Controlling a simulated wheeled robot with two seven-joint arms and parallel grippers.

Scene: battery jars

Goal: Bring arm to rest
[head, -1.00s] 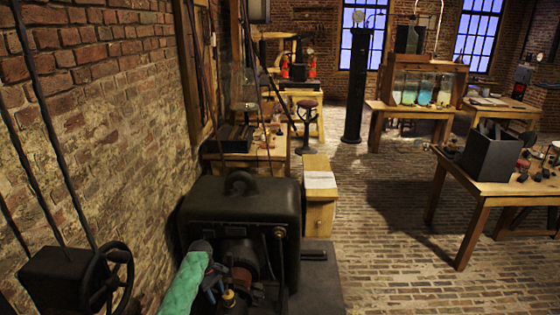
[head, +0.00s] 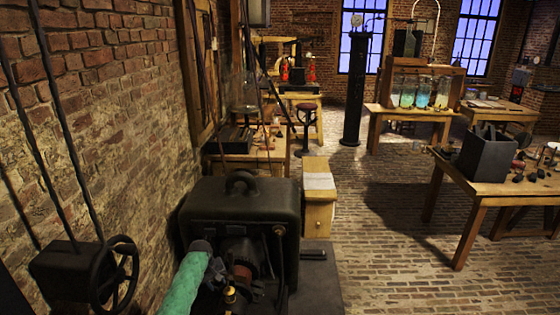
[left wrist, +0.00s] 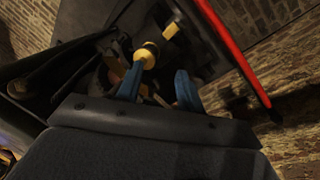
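My left gripper (head: 215,272) is at the end of the green-sleeved arm, low in the head view, in front of the dark machine (head: 242,215). In the left wrist view, its two blue fingers (left wrist: 158,86) stand apart with nothing held between them. A brass-yellow knob (left wrist: 148,52) shows just past the fingertips. I cannot tell whether a finger touches it. My right gripper is in neither view. The battery jars (head: 407,92), with pale and blue-green liquid, stand in a wooden frame far off at the back right.
A brick wall (head: 110,130) with a black handwheel (head: 115,275) is close on the left. A wooden cabinet (head: 319,215) stands behind the machine. A table (head: 480,190) with a dark box (head: 487,155) is at the right. The brick floor between is clear.

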